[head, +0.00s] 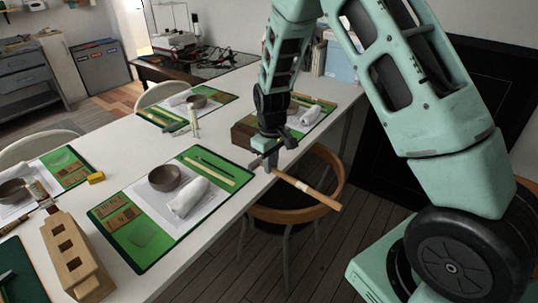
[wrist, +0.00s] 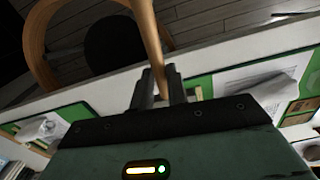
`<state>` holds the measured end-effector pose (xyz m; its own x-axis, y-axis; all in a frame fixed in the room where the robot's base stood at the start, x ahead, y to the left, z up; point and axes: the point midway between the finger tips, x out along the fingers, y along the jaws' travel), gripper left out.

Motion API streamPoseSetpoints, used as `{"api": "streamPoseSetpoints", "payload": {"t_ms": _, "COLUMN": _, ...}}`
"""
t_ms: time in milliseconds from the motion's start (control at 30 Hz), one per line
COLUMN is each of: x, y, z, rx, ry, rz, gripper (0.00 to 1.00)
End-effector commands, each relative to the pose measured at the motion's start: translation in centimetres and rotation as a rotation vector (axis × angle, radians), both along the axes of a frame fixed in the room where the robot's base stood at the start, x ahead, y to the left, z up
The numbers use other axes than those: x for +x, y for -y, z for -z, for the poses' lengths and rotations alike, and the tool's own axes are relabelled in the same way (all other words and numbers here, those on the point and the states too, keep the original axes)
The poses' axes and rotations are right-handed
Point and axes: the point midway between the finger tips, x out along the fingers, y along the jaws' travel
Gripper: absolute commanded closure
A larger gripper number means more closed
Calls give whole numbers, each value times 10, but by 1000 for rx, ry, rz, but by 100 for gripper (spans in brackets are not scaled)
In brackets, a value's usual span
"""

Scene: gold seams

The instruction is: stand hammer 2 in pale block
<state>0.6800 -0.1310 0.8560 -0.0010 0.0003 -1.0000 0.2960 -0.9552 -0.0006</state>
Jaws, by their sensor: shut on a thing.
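My gripper (head: 273,163) is shut on a wooden-handled tool, taken to be hammer 2 (head: 318,193). It is held over the gap beyond the table's right edge, above a chair. The handle slopes down to the right, with a pale band near its middle. The hammer's head is not clear, with dark parts around the fingers. In the wrist view the handle (wrist: 149,38) runs up from between the fingers (wrist: 158,90). The pale block (head: 90,268), a long wooden block with square holes in its top, stands on the table at lower left, well apart from my gripper.
The white table (head: 214,223) carries green mats (head: 160,242) with a dark bowl (head: 164,178) and a rolled white cloth (head: 188,197). A small yellow box (head: 96,177) lies near the left mat. A wooden chair (head: 318,209) stands below the held tool.

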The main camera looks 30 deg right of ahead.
Motion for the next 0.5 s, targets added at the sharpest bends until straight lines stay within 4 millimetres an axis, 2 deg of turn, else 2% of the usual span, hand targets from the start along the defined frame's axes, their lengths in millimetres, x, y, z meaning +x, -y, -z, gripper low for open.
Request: {"api": "streamPoseSetpoints", "payload": {"t_ms": 500, "x": -62, "y": -8, "z": 65, "rx": 0, "ry": -4, "rz": 231, "gripper": 100}}
